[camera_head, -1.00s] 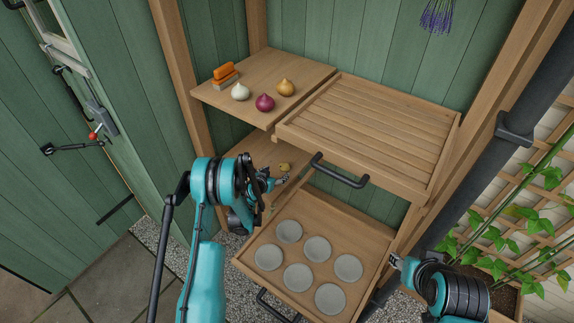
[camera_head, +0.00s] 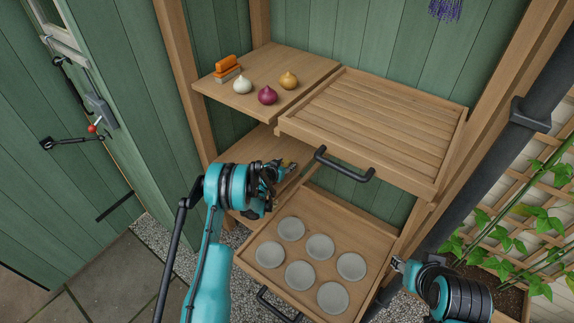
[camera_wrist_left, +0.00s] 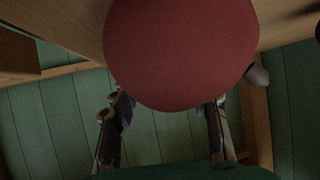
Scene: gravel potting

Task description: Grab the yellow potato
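A small yellow thing, likely the yellow potato (camera_head: 286,162), lies on the lower wooden shelf in the head view, mostly hidden by my left gripper (camera_head: 287,169), which is right at it. In the left wrist view the two fingers of the left gripper (camera_wrist_left: 165,128) stand apart. A large dull red rounded thing (camera_wrist_left: 180,50) fills the space before them and overlaps their tips. I cannot tell whether they touch it. A small brownish end (camera_wrist_left: 259,75) shows beside it. My right gripper (camera_head: 397,263) is at the lower right, too small to read.
The upper shelf (camera_head: 222,97) holds a white onion (camera_head: 243,86), a red onion (camera_head: 267,95), a yellow onion (camera_head: 289,81) and an orange brush (camera_head: 226,68). A slatted drawer (camera_head: 375,120) with a black handle (camera_head: 343,166) overhangs close right. A lower tray (camera_head: 343,215) holds several grey discs.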

